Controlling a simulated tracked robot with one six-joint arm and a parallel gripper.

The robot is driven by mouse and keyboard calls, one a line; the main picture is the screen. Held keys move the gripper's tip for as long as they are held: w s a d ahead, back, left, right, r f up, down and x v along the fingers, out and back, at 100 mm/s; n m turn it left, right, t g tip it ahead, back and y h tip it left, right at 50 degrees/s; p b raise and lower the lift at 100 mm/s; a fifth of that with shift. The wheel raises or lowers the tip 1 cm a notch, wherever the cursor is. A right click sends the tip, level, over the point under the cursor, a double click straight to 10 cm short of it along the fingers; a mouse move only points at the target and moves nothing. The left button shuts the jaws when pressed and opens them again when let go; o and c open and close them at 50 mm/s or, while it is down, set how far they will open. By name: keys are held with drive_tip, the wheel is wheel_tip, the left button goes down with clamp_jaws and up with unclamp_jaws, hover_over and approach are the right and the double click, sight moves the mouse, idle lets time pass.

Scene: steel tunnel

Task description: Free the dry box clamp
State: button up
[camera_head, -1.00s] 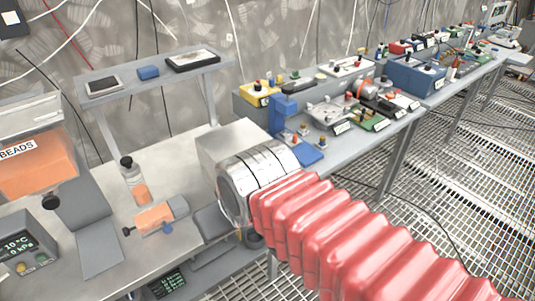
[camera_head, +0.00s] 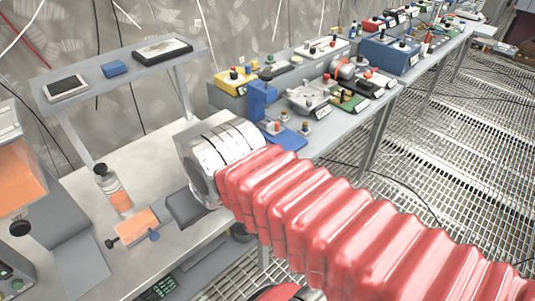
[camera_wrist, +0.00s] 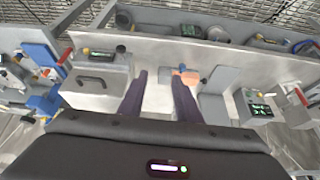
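I cannot tell for certain which part is the dry box clamp. In the wrist view a grey box (camera_wrist: 100,82) with a dark handle stands left of my gripper (camera_wrist: 160,86), and a short red lever (camera_wrist: 66,56) shows near its far left corner. My gripper's two dark fingers are apart, with bare bench between them. An orange block (camera_head: 137,226) with a dark knob and a blue knob lies on the bench in the head view. It seems to be the orange thing (camera_wrist: 186,77) just beyond the right finger. My gripper's fingers are hidden in the head view.
A bottle with orange contents (camera_head: 113,190) stands by the orange block. An orange-filled container (camera_head: 20,178) is at the left edge. A raised shelf (camera_head: 100,85) holds several flat items. A second bench (camera_head: 325,128) at the right is crowded. Bare bench (camera_head: 88,185) shows around the bottle.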

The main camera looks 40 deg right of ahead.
drive_tip(key=w+d+f+m+g+y, duration=0.1)
drive_tip(key=w+d+f+m+y, duration=0.2)
drive_tip(key=d+f+m+y, duration=0.35)
drive_tip(key=w+d+f+m+y, duration=0.2)
drive_tip(key=d+f+m+y, duration=0.15)
drive_tip(key=m, duration=0.65)
drive_tip(key=s+d+f+m+t+h, duration=0.1)
drive_tip(key=d+f+m+t+h, duration=0.2)
drive_tip(key=d, duration=0.9)
drive_tip(key=s+d+f+m+t+h, duration=0.1)
drive_tip(key=d+f+m+t+h, duration=0.2)
drive_tip(key=d+m+t, duration=0.7)
drive_tip(key=d+m, duration=0.3)
drive_tip(key=m, duration=0.1)
drive_tip(key=shift+s+f, duration=0.35)
drive_tip(key=shift+f, duration=0.05)
drive_tip(key=shift+a, duration=0.1)
drive_tip(key=x, duration=1.3)
drive_tip(key=shift+w+r, duration=0.1)
drive_tip(key=shift+w, duration=0.3)
